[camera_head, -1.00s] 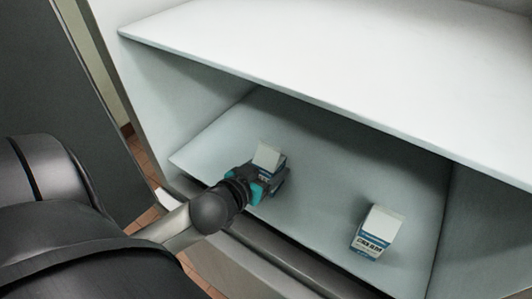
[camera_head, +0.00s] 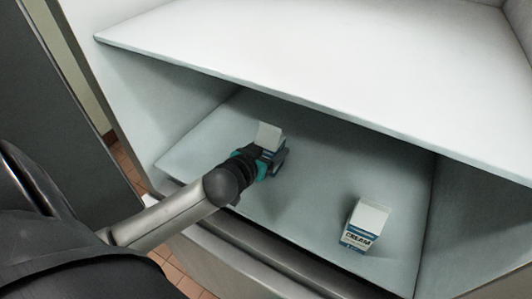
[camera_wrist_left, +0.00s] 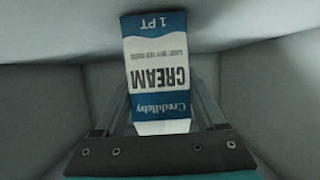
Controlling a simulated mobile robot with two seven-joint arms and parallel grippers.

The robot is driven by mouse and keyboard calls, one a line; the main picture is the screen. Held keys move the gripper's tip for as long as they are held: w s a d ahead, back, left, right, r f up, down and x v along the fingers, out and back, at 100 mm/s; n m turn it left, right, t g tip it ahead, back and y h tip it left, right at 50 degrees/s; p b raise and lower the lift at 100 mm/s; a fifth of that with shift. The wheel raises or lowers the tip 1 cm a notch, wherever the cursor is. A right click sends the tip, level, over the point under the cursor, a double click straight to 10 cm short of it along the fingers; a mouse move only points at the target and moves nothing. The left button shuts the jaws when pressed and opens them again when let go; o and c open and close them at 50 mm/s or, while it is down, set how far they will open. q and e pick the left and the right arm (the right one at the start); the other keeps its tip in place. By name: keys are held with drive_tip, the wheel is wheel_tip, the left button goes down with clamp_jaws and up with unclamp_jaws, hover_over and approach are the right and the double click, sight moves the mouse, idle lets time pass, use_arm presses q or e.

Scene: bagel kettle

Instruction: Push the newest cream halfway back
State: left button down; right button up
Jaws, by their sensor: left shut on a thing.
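A white and blue cream carton (camera_head: 268,136) stands on the lower shelf (camera_head: 300,205) inside the cabinet, left of its middle. My left gripper (camera_head: 270,158) is shut on it from the front, and the gripper hides much of the carton's lower part. In the left wrist view this carton (camera_wrist_left: 158,75) shows its "CREAM" and "1 PT" print upside down, between the two fingers. A second cream carton (camera_head: 366,223) stands apart on the same shelf, to the right and nearer the front edge. My right gripper is not in view.
An upper shelf (camera_head: 290,60) hangs over the lower one and limits height. A cabinet side wall (camera_head: 150,95) stands on the left. The lower shelf is bare behind the held carton and between the two cartons. A dark rail (camera_head: 265,250) runs along the front edge.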

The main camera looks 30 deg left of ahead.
sight(270, 134)
use_arm(q)
drive_tip(key=shift+w+a+r+b, duration=0.1)
drive_tip(key=shift+w+b, duration=0.4)
drive_tip(key=shift+w, duration=0.85)
drive_tip(key=shift+w+a+b, duration=0.1)
drive_tip(key=shift+w+b, duration=0.35)
drive_tip(key=shift+w, duration=0.85)
drive_tip(key=shift+w+a+b, duration=0.15)
drive_tip(key=shift+w+b, duration=1.85)
drive_tip(key=shift+w, duration=2.25)
unclamp_jaws()
drive_tip(key=shift+f, duration=0.2)
drive_tip(key=shift+s+f, duration=0.1)
drive_tip(key=shift+f, duration=0.05)
drive_tip(key=v, duration=1.5)
drive_tip(key=shift+s, duration=0.1)
